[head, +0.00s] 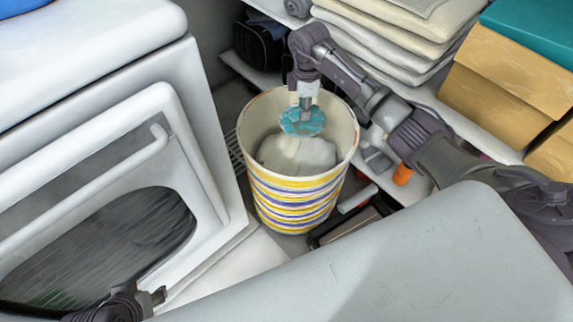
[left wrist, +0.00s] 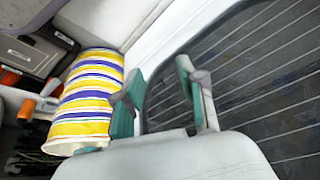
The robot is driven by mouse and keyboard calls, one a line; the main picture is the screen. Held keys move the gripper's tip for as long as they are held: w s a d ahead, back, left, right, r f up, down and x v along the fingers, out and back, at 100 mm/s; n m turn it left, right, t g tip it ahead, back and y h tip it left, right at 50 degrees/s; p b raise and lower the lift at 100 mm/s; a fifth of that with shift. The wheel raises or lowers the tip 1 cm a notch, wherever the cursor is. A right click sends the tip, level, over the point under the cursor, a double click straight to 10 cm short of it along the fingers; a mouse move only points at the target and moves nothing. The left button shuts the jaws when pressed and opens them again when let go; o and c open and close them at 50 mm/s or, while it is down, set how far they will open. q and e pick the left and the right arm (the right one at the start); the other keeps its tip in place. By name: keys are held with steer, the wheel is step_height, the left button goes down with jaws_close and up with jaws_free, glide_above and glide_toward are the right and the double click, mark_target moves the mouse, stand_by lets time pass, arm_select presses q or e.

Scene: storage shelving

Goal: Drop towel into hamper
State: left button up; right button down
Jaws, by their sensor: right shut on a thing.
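The hamper (head: 300,205) is a tall white round bin with yellow and blue stripes, open at the top, beside the white machine. It also shows in the left wrist view (left wrist: 88,100), lying sideways in the picture. My right gripper (head: 304,112) points down inside the hamper's mouth, shut on a teal patterned piece, which I take for the towel (head: 303,123). A pale, rumpled mass (head: 298,155) is lower in the hamper; whether the teal piece touches it I cannot tell. My left gripper (head: 150,298) is open and empty, with its fingers apart in the left wrist view (left wrist: 163,82).
A white front-door machine (head: 75,160) fills the left side. Shelves behind and right hold folded linens (head: 400,35), tan boxes (head: 505,75) and small items, including an orange one (head: 402,174). A grey surface covers the lower right.

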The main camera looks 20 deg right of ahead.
steer(key=shift+f, duration=0.5)
arm_select(q)
steer(key=shift+w+d+f+t+b, duration=0.15)
steer(key=shift+w+t, duration=0.15)
steer(key=shift+w, duration=0.2)
steer(key=shift+w+d+f+t+b, duration=0.15)
steer(key=shift+w+t, duration=0.15)
steer(key=shift+w, duration=0.2)
steer(key=shift+r, duration=0.1)
arm_select(e)
steer(key=c, duration=0.9)
jaws_free()
step_height(320, 180, up, 12)
arm_select(q)
steer(key=shift+s, duration=0.1)
arm_select(e)
steer(key=shift+f, duration=0.1)
